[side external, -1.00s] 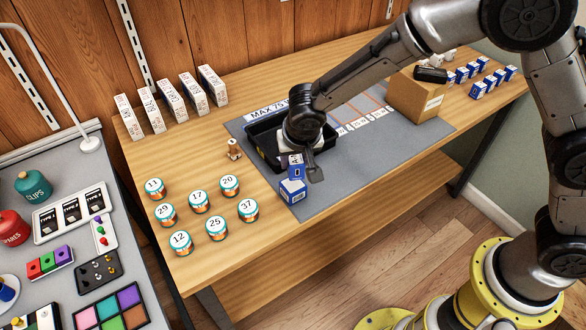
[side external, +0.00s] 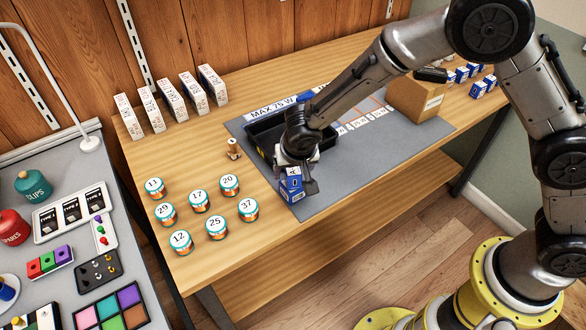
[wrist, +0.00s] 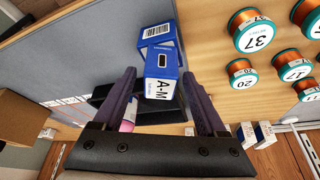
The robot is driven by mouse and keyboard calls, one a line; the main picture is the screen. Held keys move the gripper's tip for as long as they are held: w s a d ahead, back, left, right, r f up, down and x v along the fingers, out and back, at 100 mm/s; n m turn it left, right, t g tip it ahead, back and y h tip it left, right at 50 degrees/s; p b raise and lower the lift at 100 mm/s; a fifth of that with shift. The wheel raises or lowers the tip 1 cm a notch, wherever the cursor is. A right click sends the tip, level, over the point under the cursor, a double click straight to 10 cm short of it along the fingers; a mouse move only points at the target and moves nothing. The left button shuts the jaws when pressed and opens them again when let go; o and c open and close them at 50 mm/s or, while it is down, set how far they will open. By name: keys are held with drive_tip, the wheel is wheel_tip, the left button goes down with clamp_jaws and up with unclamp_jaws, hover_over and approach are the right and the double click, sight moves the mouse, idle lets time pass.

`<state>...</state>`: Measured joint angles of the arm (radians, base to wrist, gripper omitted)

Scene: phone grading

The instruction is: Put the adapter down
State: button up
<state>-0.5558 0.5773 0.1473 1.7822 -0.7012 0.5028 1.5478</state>
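The adapter is a blue and white box marked A-M (wrist: 158,88) with a port symbol on its end. In the side view the adapter (side external: 291,176) stands upright at or on another blue and white box (side external: 292,194), near the grey mat's front edge. That second box shows a barcode in the wrist view (wrist: 157,35). My gripper (wrist: 160,74) has one finger on each side of the adapter, with narrow gaps showing, so it looks open around it. In the side view my gripper (side external: 297,178) partly hides both boxes.
A black tray (side external: 258,143) lies behind my gripper on the grey mat (side external: 350,165). Several numbered spools (side external: 217,228) stand to the left, beside a small wooden figure (side external: 233,149). A cardboard box (side external: 415,98) stands at right.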

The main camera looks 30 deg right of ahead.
drive_tip(key=shift+r, duration=0.15)
drive_tip(key=v, duration=1.2)
drive_tip(key=shift+s, duration=0.1)
drive_tip(key=s+d+r+n+y, duration=0.1)
drive_tip(key=s+d+r, duration=0.55)
drive_tip(key=d, duration=0.25)
drive_tip(key=s+d+r+n, duration=0.1)
drive_tip(key=s+d+r, duration=0.4)
drive_tip(key=s+d, duration=0.3)
drive_tip(key=s+d+f+n+t, duration=0.1)
drive_tip(key=s+d, duration=0.3)
drive_tip(key=s, duration=0.6)
drive_tip(key=shift+d+n+t+y, duration=0.3)
drive_tip(key=shift+n, duration=0.5)
